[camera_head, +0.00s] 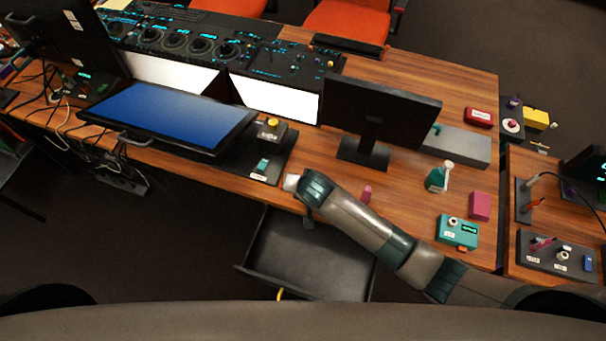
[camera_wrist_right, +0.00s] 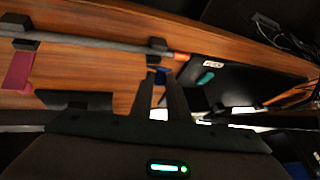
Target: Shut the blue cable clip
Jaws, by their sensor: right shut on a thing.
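The blue cable clip (camera_wrist_right: 161,73) shows as a small blue patch at the fingertips of my right gripper (camera_wrist_right: 161,80) in the right wrist view. The two fingers come close together there and are shut on it. Whether the clip itself is open or closed cannot be told, as the fingers hide most of it. In the head view, my right arm reaches to the desk's front edge, and the clip cannot be made out. My left gripper is not in view.
A black holder (camera_wrist_right: 158,46) sits on the cable. A black open drawer (camera_head: 300,262) juts out below the desk. A large blue screen (camera_head: 170,115) is at the left.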

